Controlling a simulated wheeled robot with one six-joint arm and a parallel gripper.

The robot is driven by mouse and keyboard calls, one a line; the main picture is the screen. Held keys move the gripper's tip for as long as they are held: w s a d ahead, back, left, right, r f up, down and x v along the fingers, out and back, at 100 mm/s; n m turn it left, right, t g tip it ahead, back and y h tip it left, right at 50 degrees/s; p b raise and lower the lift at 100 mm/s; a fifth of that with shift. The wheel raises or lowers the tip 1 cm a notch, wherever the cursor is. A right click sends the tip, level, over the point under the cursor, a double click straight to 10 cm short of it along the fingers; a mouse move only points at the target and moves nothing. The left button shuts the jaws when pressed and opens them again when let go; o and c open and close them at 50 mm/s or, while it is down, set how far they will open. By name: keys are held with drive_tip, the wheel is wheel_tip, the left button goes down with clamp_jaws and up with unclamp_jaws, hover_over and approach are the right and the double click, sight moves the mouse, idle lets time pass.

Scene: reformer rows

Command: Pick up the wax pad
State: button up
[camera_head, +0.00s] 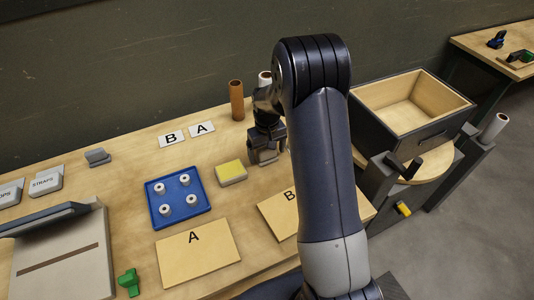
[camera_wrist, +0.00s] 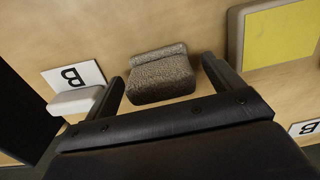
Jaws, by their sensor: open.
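A block with a flat yellow top and pale sides (camera_head: 230,172) lies on the bench left of my gripper. It also shows at the right of the wrist view (camera_wrist: 280,36), outside the fingers. A grey-brown speckled block with a rounded ridge (camera_wrist: 162,78) lies between my fingers in the wrist view. No label shows which one is the wax pad. My gripper (camera_head: 264,157) is open, low over the bench. In the wrist view its fingers (camera_wrist: 164,82) stand either side of the speckled block, with a gap showing at each side. My arm hides part of the bench.
A blue tray (camera_head: 163,211) with several white spools lies left of the yellow-topped block. Wooden plates marked A (camera_head: 197,257) and B (camera_head: 275,212) lie in front. A brown cylinder (camera_head: 237,101) stands behind. An open wooden box (camera_head: 440,133) stands right of my arm.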

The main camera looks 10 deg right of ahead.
drive_tip(key=c, duration=1.1)
drive_tip(key=shift+o, duration=0.2)
wheel_tip(320, 180, up, 10)
drive_tip(key=shift+b, duration=0.5)
drive_tip(key=o, duration=0.3)
drive_tip(key=shift+c, duration=1.1)
